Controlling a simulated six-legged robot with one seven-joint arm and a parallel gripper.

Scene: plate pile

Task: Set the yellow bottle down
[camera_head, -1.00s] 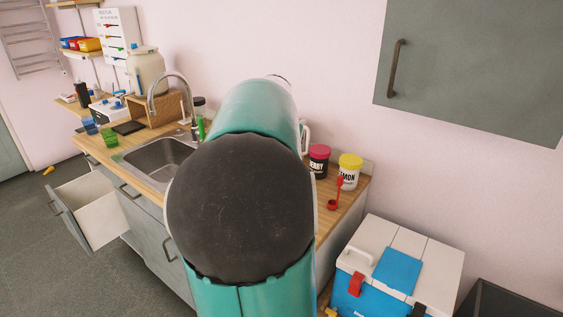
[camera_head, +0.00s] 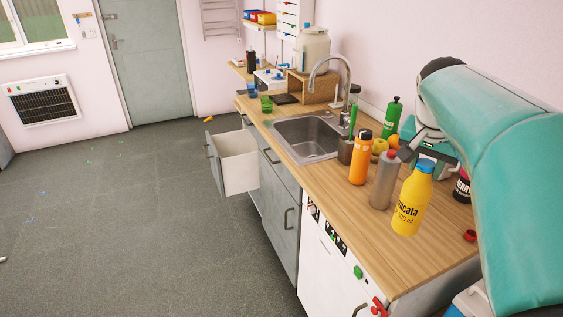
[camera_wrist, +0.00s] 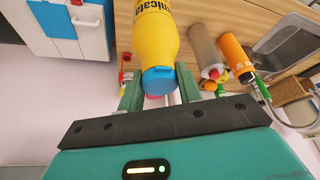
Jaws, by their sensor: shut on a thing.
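The yellow bottle (camera_head: 411,205) has a blue cap and dark lettering. It is upright over the near part of the wooden counter (camera_head: 350,228); I cannot tell whether its base touches the wood. My gripper (camera_wrist: 158,88) is shut on the bottle near its blue cap, with a green finger on each side in the wrist view. The yellow bottle (camera_wrist: 157,35) fills the top middle of that view. In the head view my arm comes in from the right and reaches the bottle's top from behind.
A grey bottle (camera_head: 384,180) stands close left of the yellow one, and an orange bottle (camera_head: 360,160) beyond it. A green bottle (camera_head: 393,116) is behind. The sink (camera_head: 308,138) is farther along. Bare counter lies in front. A drawer (camera_head: 238,158) hangs open.

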